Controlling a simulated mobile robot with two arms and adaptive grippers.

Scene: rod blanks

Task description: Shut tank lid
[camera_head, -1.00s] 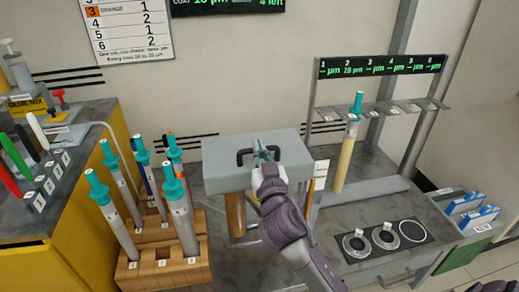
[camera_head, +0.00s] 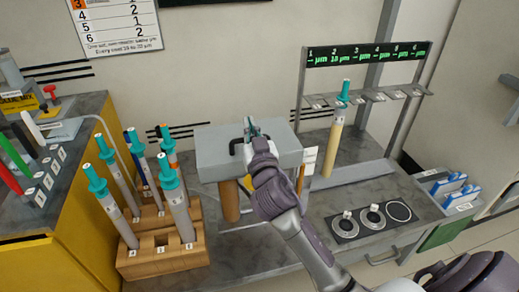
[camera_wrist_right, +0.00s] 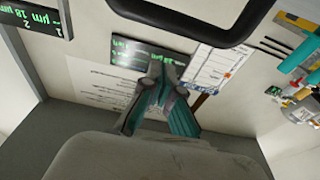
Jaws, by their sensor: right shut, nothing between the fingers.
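The tank lid (camera_head: 215,142) is a grey slab with a dark loop handle (camera_head: 234,147), in the middle of the head view. Whether it is fully shut cannot be told. My right gripper (camera_head: 250,127) is over the lid at the handle, its teal fingertips pointing away toward the wall. Its wrist hides part of the lid and handle. In the right wrist view the fingers (camera_wrist_right: 166,72) are together and empty, and the dark handle (camera_wrist_right: 195,22) passes above them, outside the jaws. My left gripper is not in view.
A wooden rack (camera_head: 160,265) with several teal-capped rods stands left of the lid. A metal stand (camera_head: 305,90) with one pale rod (camera_head: 333,145) and a plate of round pads (camera_head: 372,217) are to the right. Brown cylinders (camera_head: 229,202) show below the lid.

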